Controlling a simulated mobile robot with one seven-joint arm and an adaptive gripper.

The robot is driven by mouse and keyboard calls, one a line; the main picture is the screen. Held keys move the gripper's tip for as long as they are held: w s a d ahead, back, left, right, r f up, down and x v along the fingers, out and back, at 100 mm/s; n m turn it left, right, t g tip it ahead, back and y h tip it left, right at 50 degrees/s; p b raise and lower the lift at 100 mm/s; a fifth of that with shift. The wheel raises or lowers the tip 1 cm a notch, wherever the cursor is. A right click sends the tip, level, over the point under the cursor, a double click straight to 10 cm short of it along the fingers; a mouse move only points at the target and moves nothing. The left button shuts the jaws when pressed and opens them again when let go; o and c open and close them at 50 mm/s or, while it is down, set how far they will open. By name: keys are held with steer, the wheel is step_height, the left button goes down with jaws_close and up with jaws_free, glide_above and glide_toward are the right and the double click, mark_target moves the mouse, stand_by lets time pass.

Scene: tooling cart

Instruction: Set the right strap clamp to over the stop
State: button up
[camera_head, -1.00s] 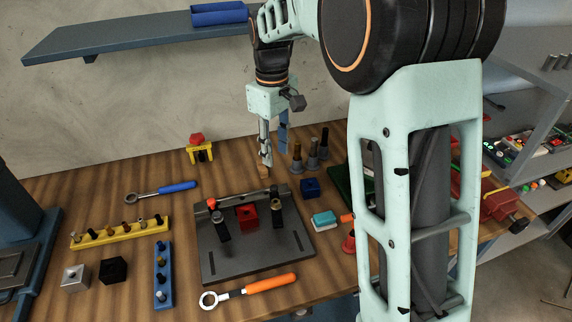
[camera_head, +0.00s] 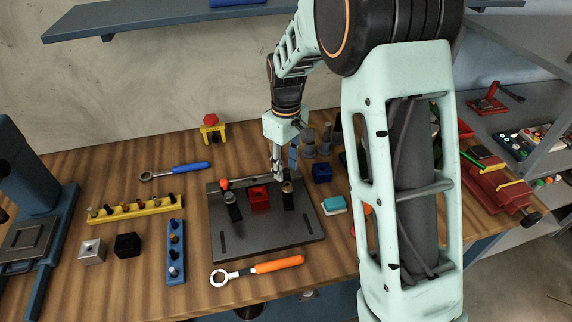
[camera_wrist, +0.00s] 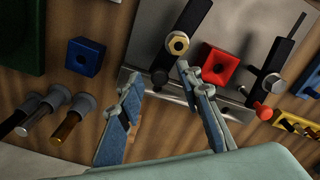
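The right strap clamp (camera_head: 288,197) is a dark bar with a brass nut on the grey fixture plate (camera_head: 265,240), right of a red block with a hole (camera_head: 259,198). In the wrist view the bar (camera_wrist: 192,16) and its brass nut (camera_wrist: 177,43) lie just beyond the fingertips. A small dark post (camera_wrist: 159,78) stands by the bar's near end. I cannot tell which part is the stop. My gripper (camera_head: 280,177) points down at the back of this clamp. In the wrist view its blue-grey fingers (camera_wrist: 160,80) are apart, with nothing visibly held.
The left strap clamp (camera_head: 233,207) has a red-tipped post (camera_head: 224,184) behind it. A blue block (camera_head: 322,173) and several dark upright posts (camera_head: 325,140) stand close to the gripper's right. An orange-handled wrench (camera_head: 265,268) lies before the plate. The plate's front is clear.

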steer(key=shift+c, duration=0.7)
jaws_close()
steer(key=shift+d+m, duration=0.15)
steer(key=shift+m, duration=0.15)
steer(key=m, duration=0.1)
steer(key=d+m, duration=0.1)
steer(key=shift+m+b, duration=0.3)
steer(key=shift+b, duration=0.05)
steer(key=m, duration=0.1)
steer(key=d+m, duration=0.1)
steer(key=shift+s+m, duration=0.2)
steer(key=shift+m, duration=0.1)
steer(key=m, duration=0.2)
steer(key=s+d+m+b, duration=0.1)
steer(key=m, duration=0.2)
steer(key=shift+s+d, duration=0.2)
steer(key=shift+s+d+m, duration=0.1)
steer(key=shift+s+m, duration=0.15)
steer(key=shift+m, duration=0.6)
steer(key=shift+s+d+m, duration=0.15)
steer(key=shift+s+m, duration=0.1)
steer(key=shift+m, duration=0.65)
steer(key=shift+s+d+m, duration=0.1)
steer(key=shift+s+m, duration=0.15)
steer(key=shift+m, duration=0.6)
